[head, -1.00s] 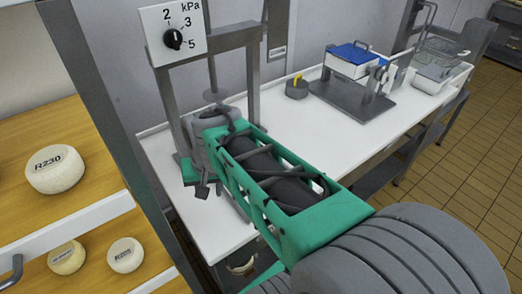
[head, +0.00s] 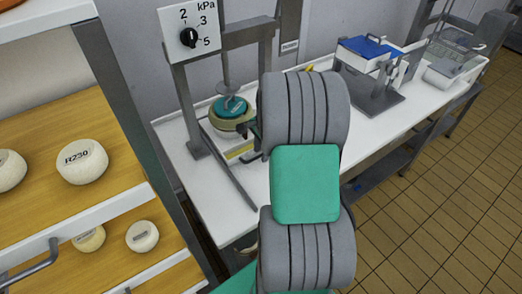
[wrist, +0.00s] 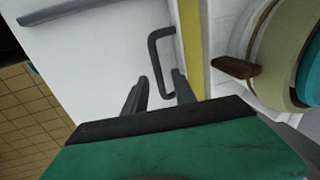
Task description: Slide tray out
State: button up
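The tray shows as a yellow-edged strip (wrist: 191,35) in the wrist view, with a dark grey loop handle (wrist: 154,62) standing out from it. In the head view the tray's yellow front edge (head: 240,154) sits under the press, below a round mould with a teal top (head: 231,108). The mould also shows at the right of the wrist view (wrist: 265,55), with a brown tab. My gripper (wrist: 159,88) is open, its two fingers at the near end of the handle, one on each side in the picture. Contact cannot be told. My arm hides most of the gripper in the head view.
The press frame (head: 190,110) stands around the mould, with a kPa dial (head: 191,32) above. The white bench (head: 385,125) runs right to a blue-lidded device (head: 369,50). Cheese shelves (head: 40,125) stand at left. Tiled floor (head: 440,200) is free at right.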

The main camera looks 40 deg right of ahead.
grip_shut()
dwell(1.4)
